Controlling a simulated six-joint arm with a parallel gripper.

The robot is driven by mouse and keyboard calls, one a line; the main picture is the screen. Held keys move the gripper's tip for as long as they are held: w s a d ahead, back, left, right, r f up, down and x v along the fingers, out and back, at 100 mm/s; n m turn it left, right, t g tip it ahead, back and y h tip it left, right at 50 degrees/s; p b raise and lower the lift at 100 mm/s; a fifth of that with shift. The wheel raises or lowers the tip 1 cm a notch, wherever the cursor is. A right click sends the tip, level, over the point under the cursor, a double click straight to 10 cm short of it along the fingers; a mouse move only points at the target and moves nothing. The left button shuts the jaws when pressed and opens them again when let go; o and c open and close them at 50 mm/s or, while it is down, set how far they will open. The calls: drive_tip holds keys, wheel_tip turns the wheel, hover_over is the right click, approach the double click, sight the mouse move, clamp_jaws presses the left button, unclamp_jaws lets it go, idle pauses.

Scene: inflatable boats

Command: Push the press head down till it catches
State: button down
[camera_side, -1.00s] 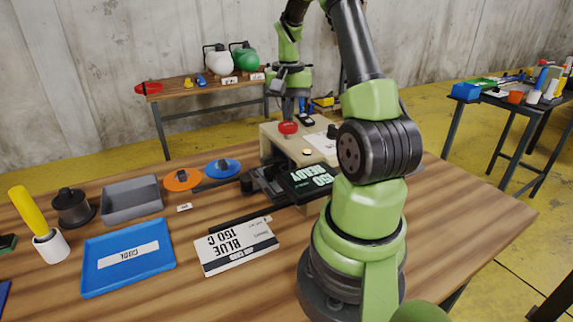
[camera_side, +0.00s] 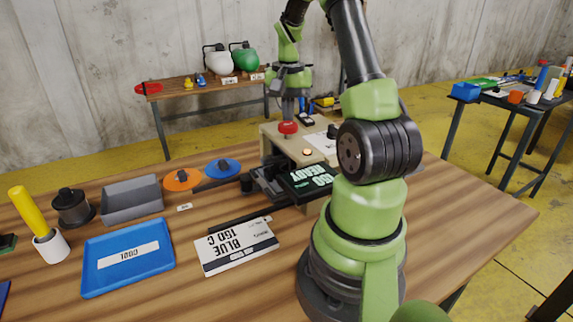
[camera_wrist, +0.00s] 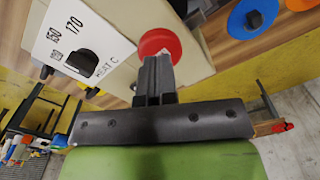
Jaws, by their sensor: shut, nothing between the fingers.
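The beige press unit (camera_side: 268,142) stands at the back of the wooden bench. A round red knob (camera_side: 288,127) is on its top left, and it also shows in the wrist view (camera_wrist: 160,41). My gripper (camera_side: 288,114) points straight down with its fingers together and empty, its tips at or just above the red knob. In the wrist view the shut fingers (camera_wrist: 156,70) overlap the knob's near edge; I cannot tell whether they touch it.
A dial panel (camera_wrist: 85,45) is beside the knob.

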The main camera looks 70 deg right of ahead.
drive_tip(key=shift+f, duration=1.25)
drive_tip(key=shift+r, duration=3.1)
drive_tip(key=w+a+r+n+t, duration=0.2)
drive_tip(key=a+r+n, duration=0.15)
drive_tip(key=a, duration=0.45)
drive_tip(key=w+a+r+n+t, duration=0.1)
drive_tip(key=w+a+r+n, duration=0.1)
drive_tip(key=a+r, duration=0.45)
drive_tip(key=s+a+n+t+y, duration=0.2)
drive_tip(key=s+a+n+t, duration=0.2)
drive_tip(key=s+a, duration=0.4)
drive_tip(key=a+n, duration=0.1)
drive_tip(key=a, duration=0.6)
drive_tip(key=shift+f, duration=0.2)
drive_tip(key=shift+n, duration=0.25)
